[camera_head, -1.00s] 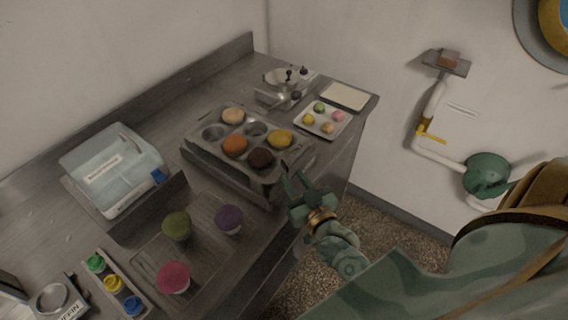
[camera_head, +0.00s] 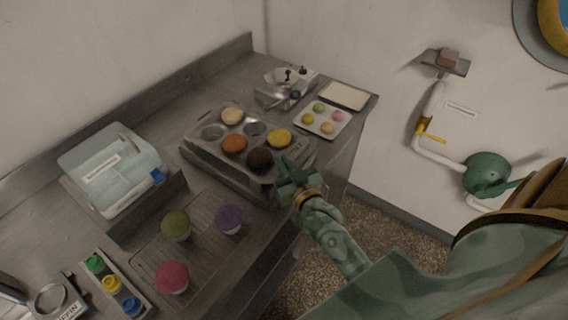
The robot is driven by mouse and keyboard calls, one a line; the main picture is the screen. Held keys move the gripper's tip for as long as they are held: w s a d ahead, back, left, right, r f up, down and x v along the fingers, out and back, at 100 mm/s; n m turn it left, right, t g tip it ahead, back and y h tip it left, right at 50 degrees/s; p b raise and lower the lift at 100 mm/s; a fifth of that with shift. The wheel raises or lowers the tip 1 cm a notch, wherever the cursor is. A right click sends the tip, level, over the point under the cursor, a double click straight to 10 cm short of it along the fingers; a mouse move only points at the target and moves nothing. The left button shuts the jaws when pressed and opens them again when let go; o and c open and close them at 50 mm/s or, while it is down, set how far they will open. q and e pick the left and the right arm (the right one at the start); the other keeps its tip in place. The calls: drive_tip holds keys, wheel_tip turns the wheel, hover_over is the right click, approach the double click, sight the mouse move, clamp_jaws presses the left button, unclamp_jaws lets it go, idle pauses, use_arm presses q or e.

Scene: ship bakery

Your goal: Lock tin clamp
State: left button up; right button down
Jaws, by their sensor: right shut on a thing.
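The muffin tin (camera_head: 213,131) sits in a metal holder on the steel counter, with several muffins and two empty cups. A dark brown muffin (camera_head: 260,158) is in the cup nearest my gripper. My right gripper (camera_head: 288,170) is at the tin's front right corner by the counter edge. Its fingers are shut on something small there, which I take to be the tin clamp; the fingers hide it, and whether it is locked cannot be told. My left gripper is not in view.
A pale lidded box (camera_head: 110,165) stands on the left of the counter. Green (camera_head: 176,225), purple (camera_head: 229,218) and pink (camera_head: 172,277) cupcakes stand on a grooved area in front. A plate of small sweets (camera_head: 323,120) and a scale-like device (camera_head: 285,82) are behind.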

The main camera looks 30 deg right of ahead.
drive_tip(key=shift+y, duration=0.3)
drive_tip(key=shift+n+y+p, duration=0.35)
drive_tip(key=shift+n+y, duration=0.25)
drive_tip(key=shift+n, duration=0.1)
drive_tip(key=shift+n+y, duration=0.7)
drive_tip(key=shift+y, duration=0.4)
drive_tip(key=shift+a+f+n+g+y+b, duration=0.2)
drive_tip(key=shift+n+y, duration=0.25)
drive_tip(key=shift+y, duration=0.3)
drive_tip(key=shift+r+n+g+y+b, duration=0.15)
drive_tip(key=shift+n+g+y, duration=0.1)
drive_tip(key=shift+n+y, duration=0.4)
drive_tip(key=shift+a+f+n+g+y+b, duration=0.1)
drive_tip(key=shift+n+g+y, duration=0.2)
drive_tip(key=shift+y, duration=0.6)
drive_tip(key=c, duration=1.6)
unclamp_jaws()
drive_tip(key=shift+s, duration=0.1)
